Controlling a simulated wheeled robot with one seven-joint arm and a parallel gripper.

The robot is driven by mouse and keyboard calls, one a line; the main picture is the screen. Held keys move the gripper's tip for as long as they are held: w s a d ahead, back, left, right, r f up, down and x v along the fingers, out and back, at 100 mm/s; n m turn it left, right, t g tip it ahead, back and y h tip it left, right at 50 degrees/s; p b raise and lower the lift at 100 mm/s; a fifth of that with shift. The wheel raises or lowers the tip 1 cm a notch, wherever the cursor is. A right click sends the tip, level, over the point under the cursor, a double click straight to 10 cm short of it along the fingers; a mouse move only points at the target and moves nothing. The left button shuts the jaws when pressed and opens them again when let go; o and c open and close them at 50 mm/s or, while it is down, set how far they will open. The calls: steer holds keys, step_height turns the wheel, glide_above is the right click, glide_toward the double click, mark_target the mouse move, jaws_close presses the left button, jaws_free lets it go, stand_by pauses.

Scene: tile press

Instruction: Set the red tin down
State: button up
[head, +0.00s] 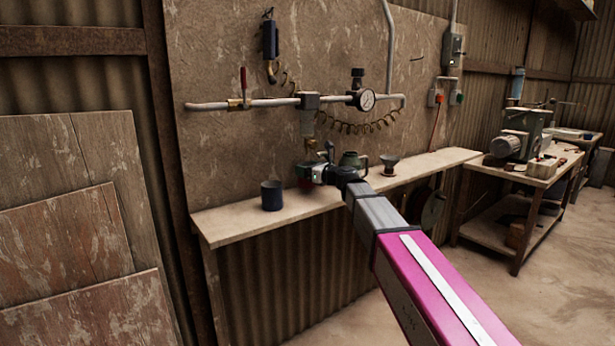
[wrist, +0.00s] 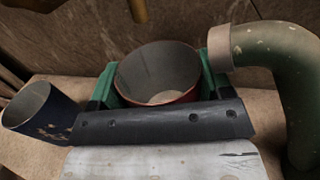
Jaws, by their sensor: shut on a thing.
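The red tin (wrist: 178,98) is open at the top, grey inside, and upright in the wrist view. My gripper (wrist: 162,80) has its green fingers shut on the tin's two sides. In the head view my gripper (head: 308,174) is over the wooden shelf (head: 235,226), and only a small dark red patch of the tin (head: 303,183) shows behind it. The tin's base is hidden, so I cannot tell whether it touches the shelf.
A dark blue cup (head: 271,196) stands left of my gripper; it also shows in the wrist view (wrist: 38,108). A green curved pipe (wrist: 288,75) is close on the right. A small funnel-like piece (head: 390,165) stands further right. A wall pipe (head: 275,102) runs above.

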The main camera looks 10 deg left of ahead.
steer(key=shift+f, duration=1.15)
steer(key=shift+f, duration=0.1)
steer(key=o, duration=0.9)
steer(key=shift+o, duration=0.2)
steer(key=v, duration=1.2)
steer(key=shift+d, duration=0.1)
